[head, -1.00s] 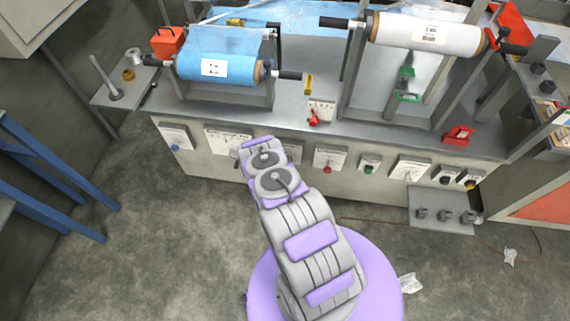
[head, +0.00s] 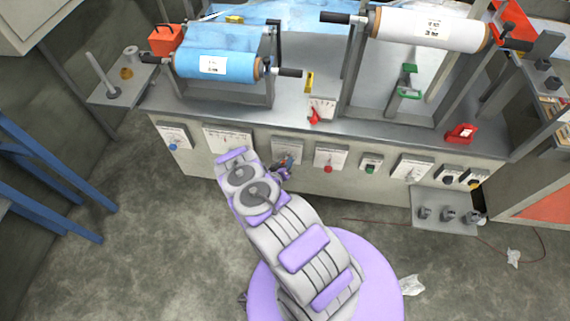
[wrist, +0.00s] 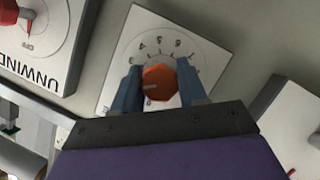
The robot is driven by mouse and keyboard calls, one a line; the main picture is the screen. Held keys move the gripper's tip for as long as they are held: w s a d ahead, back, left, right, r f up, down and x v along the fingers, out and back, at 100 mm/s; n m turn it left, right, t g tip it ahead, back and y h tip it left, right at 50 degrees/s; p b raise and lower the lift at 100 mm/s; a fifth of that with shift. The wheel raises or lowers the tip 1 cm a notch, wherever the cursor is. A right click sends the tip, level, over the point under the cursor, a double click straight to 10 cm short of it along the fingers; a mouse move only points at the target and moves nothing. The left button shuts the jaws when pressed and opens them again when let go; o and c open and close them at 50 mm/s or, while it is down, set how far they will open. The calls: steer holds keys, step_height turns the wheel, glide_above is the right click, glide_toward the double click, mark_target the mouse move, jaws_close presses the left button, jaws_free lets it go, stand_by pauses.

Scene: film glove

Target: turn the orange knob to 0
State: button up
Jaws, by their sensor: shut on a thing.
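The orange knob (wrist: 160,83) sits on a white dial plate (wrist: 195,52) with numbers around it, seen upside down in the wrist view. My gripper (wrist: 165,88) has one blue finger on each side of the knob and is shut on it. The knob's pale pointer line points left in the wrist view; the number it meets is hidden behind the left finger. In the head view my gripper (head: 283,167) is at the machine's front panel, at a plate (head: 287,146) left of the red button. The knob itself is hard to make out there.
A panel with a red control and the word UNWIND (wrist: 40,40) is close by in the wrist view. The machine front also carries a red button (head: 328,168) and a green button (head: 370,168). A grey shelf (head: 440,212) juts out at the lower right.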

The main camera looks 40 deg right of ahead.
steer(key=shift+w+r, duration=0.15)
steer(key=shift+w, duration=0.15)
steer(key=o, duration=0.8)
steer(key=shift+a, duration=0.1)
steer(key=shift+o, duration=1.1)
steer(key=shift+s, duration=0.1)
steer(key=shift+s+a, duration=0.1)
steer(key=p+v, duration=0.3)
steer(key=v, duration=1.4)
steer(key=shift+a+f+n+h+p, duration=0.2)
steer(key=shift+f+n+h+p, duration=0.1)
steer(key=shift+p, duration=0.1)
